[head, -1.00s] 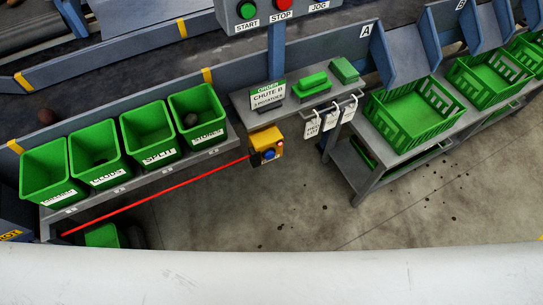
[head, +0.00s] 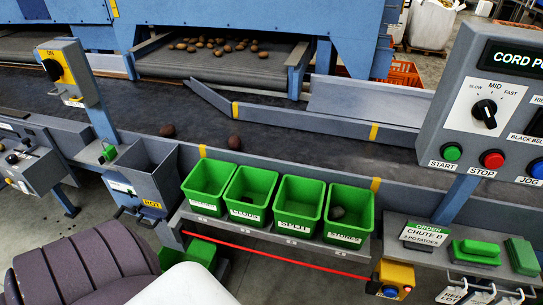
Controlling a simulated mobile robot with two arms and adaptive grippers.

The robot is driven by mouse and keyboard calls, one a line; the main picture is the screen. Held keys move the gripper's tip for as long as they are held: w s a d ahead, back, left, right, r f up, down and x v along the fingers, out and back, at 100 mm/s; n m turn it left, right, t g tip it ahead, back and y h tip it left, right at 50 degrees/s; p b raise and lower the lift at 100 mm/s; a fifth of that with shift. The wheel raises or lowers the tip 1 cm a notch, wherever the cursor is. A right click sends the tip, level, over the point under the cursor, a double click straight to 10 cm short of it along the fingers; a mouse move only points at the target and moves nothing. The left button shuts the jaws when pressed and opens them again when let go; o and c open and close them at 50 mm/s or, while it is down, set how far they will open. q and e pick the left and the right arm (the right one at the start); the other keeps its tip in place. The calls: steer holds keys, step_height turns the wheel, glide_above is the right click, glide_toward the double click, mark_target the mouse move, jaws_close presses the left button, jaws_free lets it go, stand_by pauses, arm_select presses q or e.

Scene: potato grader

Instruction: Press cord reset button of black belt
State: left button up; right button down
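The cord reset box (head: 396,272) is yellow and hangs under the right end of the bin shelf, low in the head view. A blue button (head: 390,291) sits on its front near the bottom edge of the picture. A taut red cord (head: 280,252) runs from the box leftward below the bins. The black belt (head: 290,155) stretches across behind the bins with a few potatoes on it. The control panel (head: 463,132) at right has a display starting "CORD P", cut off by the edge. Neither of my grippers is in view.
Several green bins (head: 297,208) stand on the grey shelf. Parts of my own body fill the lower left.

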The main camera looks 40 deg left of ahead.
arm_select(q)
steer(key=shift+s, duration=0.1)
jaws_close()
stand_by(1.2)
